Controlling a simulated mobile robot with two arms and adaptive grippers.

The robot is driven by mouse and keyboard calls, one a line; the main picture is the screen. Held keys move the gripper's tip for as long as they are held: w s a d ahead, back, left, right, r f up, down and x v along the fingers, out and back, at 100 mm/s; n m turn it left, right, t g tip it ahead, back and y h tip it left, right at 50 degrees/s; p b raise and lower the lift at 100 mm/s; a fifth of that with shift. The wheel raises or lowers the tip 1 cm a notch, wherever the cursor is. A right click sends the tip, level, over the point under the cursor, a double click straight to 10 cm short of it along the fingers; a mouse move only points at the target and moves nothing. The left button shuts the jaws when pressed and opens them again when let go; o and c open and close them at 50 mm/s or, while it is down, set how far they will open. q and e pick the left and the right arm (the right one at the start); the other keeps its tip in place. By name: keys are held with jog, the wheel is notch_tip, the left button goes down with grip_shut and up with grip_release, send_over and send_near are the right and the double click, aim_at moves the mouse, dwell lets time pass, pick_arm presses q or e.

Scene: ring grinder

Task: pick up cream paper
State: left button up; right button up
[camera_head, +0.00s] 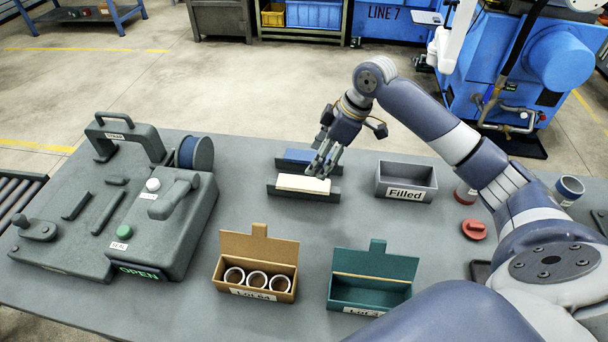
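A stack of cream paper (297,183) lies in the front slot of a dark grey holder (288,194) at the middle of the table. Blue paper (298,155) lies in the slot behind it. My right gripper (319,171) reaches in from the right, with its fingertips pointing down at the right part of the cream paper. The fingers cover a little of the paper. Contact cannot be made out, nor whether the fingers are apart or closed. My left gripper is not in view.
A grey box labelled "Filled" (406,181) stands right of the holder. In front are a brown box (257,246) with three rings and a teal box (373,263). A sealing machine (170,225) fills the left side. A red part (475,229) lies at the right.

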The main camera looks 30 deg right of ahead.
aim_at(305, 183)
jog(key=shift+x, duration=1.15)
jog(key=shift+a+f, duration=0.25)
jog(key=shift+f, duration=0.1)
jog(key=p+x, duration=0.2)
jog(key=x, duration=0.2)
jog(key=shift+d+f, duration=0.1)
jog(key=shift+f, duration=0.4)
jog(key=shift+w+f, duration=0.1)
jog(key=shift+f, duration=0.1)
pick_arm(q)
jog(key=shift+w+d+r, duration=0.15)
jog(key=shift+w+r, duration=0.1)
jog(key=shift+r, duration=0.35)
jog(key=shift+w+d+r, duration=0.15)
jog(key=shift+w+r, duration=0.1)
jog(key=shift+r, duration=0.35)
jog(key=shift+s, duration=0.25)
pick_arm(e)
jog(key=c, duration=0.8)
